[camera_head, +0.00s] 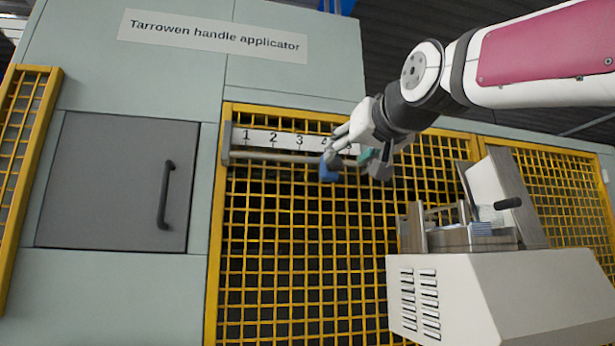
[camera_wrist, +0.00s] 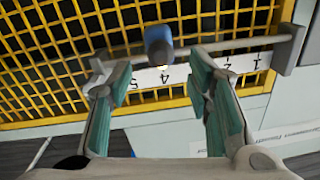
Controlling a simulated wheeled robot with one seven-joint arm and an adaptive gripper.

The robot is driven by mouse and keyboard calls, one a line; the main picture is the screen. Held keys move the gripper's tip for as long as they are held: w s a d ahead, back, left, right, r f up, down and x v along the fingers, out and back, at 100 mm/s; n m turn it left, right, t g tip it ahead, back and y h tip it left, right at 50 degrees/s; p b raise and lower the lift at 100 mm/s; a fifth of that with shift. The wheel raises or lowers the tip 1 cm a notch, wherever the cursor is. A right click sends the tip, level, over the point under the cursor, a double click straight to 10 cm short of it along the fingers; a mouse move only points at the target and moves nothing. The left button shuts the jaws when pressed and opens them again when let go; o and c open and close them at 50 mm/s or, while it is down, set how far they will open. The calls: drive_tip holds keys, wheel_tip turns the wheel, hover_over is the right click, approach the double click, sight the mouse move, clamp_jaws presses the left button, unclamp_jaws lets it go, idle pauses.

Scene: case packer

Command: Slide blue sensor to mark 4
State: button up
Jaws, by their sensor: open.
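The blue sensor (camera_head: 328,171) sits on a horizontal rail (camera_head: 270,156) under a white number strip (camera_head: 260,138). In the head view it is below mark 4, perhaps slightly to its right. In the wrist view the sensor (camera_wrist: 158,42) appears upside down, almost in line with the 4 and slightly left of it. My gripper (camera_head: 348,158) is at the rail, partly covering the strip around mark 5. In the wrist view my gripper (camera_wrist: 160,72) is open, its teal-padded fingers either side of the sensor's line. The sensor shows beyond the fingertips; no contact is visible.
Yellow mesh guarding (camera_head: 285,260) lies behind the rail. A rail end bracket (camera_head: 226,143) stands at the left. A grey door (camera_head: 120,185) with a dark handle is further left. A pale machine housing (camera_head: 500,290) with a hopper stands at the lower right.

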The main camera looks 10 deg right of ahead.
drive_tip(key=s, duration=0.5)
drive_tip(key=shift+s+d, duration=0.1)
drive_tip(key=shift+s, duration=0.3)
drive_tip(key=s+f+g, duration=0.4)
drive_tip(key=s+f, duration=0.1)
drive_tip(key=f, duration=1.1)
drive_tip(key=s+a+f+g, duration=0.1)
drive_tip(key=s+f+g, duration=0.3)
drive_tip(key=f, duration=1.2)
drive_tip(key=s+a+f+n+g+h, duration=0.1)
drive_tip(key=s+f+g, duration=0.3)
drive_tip(key=f, duration=1.3)
drive_tip(key=s, duration=0.4)
drive_tip(key=shift+s+a, duration=0.15)
drive_tip(key=shift+s, duration=0.05)
drive_tip(key=shift+o, duration=0.4)
